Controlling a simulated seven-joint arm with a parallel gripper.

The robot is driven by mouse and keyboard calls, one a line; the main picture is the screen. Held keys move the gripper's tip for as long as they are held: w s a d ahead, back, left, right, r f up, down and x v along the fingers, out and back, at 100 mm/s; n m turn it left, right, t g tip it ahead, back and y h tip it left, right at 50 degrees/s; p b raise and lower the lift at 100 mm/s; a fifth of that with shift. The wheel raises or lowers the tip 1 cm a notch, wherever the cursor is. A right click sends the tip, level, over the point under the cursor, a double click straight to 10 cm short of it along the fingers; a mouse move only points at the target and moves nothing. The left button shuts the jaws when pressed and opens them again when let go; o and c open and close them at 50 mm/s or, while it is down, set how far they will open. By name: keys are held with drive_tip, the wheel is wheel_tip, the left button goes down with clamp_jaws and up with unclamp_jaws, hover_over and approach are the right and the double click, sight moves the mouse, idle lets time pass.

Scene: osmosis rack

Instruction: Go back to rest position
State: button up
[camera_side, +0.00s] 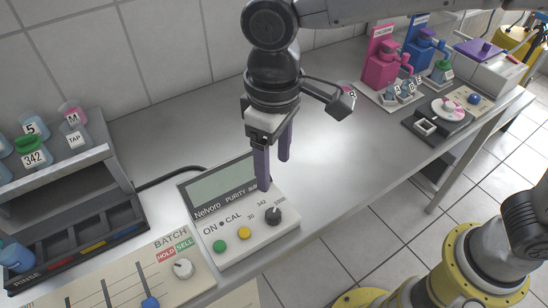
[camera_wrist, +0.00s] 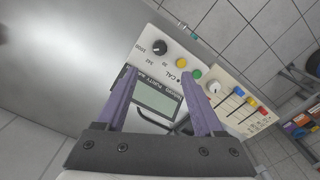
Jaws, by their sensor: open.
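My gripper (camera_side: 274,165) hangs fingers-down above the back right part of the Nelvoro purity meter (camera_side: 247,240). Its two purple fingers are apart with nothing between them. In the wrist view the gripper (camera_wrist: 165,105) is open, and the meter (camera_wrist: 190,60) lies beyond and between the fingers. The meter has a grey-green display, a black knob (camera_side: 274,215), a yellow button (camera_side: 244,233) and a green button (camera_side: 219,246). I cannot tell whether a fingertip touches the meter.
A BATCH panel (camera_side: 205,272) with sliders and a knob is left of the meter. A grey rack (camera_side: 100,155) with labelled bottles stands at the left. Pink (camera_side: 381,68) and blue (camera_side: 421,52) dispensers stand at the far right.

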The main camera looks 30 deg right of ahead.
drive_tip(key=d+r+m+t+y, duration=0.1)
drive_tip(key=d+r+m, duration=0.1)
drive_tip(key=d+r, duration=0.5)
drive_tip(key=d+r+m+t, duration=0.2)
drive_tip(key=d+r, duration=0.1)
drive_tip(key=d, duration=0.8)
drive_tip(key=s+d+m+t, duration=0.2)
drive_tip(key=s+d, duration=0.6)
drive_tip(key=d, duration=0.1)
drive_tip(key=s+d+f+h, duration=0.1)
drive_tip(key=s+d+f, duration=0.2)
drive_tip(key=s+f, duration=0.3)
drive_tip(key=shift+s+d+f+t, duration=0.15)
drive_tip(key=shift+f+t, duration=0.15)
drive_tip(key=shift+f, duration=0.6)
drive_tip(key=shift+o, duration=0.3)
